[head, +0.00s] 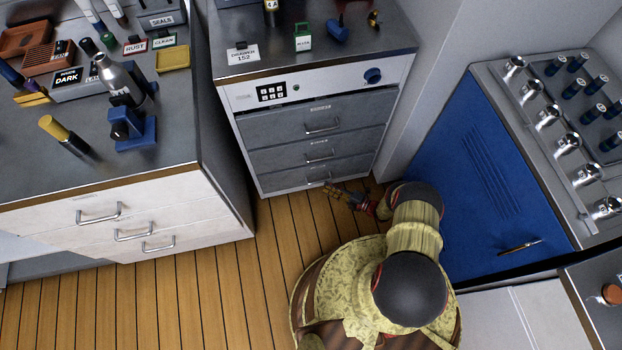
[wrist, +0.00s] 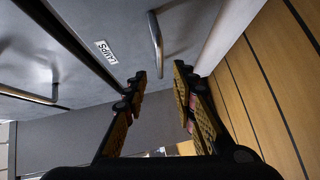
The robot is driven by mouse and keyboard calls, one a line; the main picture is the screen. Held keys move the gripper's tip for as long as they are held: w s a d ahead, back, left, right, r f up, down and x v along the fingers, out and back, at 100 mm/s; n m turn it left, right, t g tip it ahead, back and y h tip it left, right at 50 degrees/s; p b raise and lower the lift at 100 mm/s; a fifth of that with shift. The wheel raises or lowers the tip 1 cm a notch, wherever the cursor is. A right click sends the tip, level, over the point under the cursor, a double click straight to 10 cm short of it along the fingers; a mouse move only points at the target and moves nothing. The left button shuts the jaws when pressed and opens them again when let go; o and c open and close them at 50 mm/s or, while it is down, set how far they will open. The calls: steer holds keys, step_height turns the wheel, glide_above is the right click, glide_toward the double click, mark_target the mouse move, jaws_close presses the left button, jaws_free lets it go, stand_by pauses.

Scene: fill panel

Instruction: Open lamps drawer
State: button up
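The lamps drawer shows in the wrist view as a grey front with a white "LAMPS" label (wrist: 106,52) and a metal bar handle (wrist: 155,45). It appears to be the bottom drawer (head: 292,181) of the grey cabinet in the head view, and looks closed. My gripper (head: 335,189) is low at the cabinet's lower right, by the bottom drawer. In the wrist view, my gripper (wrist: 160,78) has its two fingers apart with nothing between the tips. The handle appears ahead of the gap between them; contact is not visible.
The drawer above has its own handle (wrist: 28,95). A blue door (head: 460,180) stands to the right, and a white drawer unit (head: 190,212) stands at left. Wooden floor (head: 285,230) is clear in front of the cabinet. The cabinet's top carries a keypad panel (head: 271,92) below its edge.

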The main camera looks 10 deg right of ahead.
mark_target(317, 182)
steer(key=b+x, duration=0.1)
steer(key=x, duration=0.6)
steer(key=shift+c, duration=0.4)
jaws_close()
stand_by(0.6)
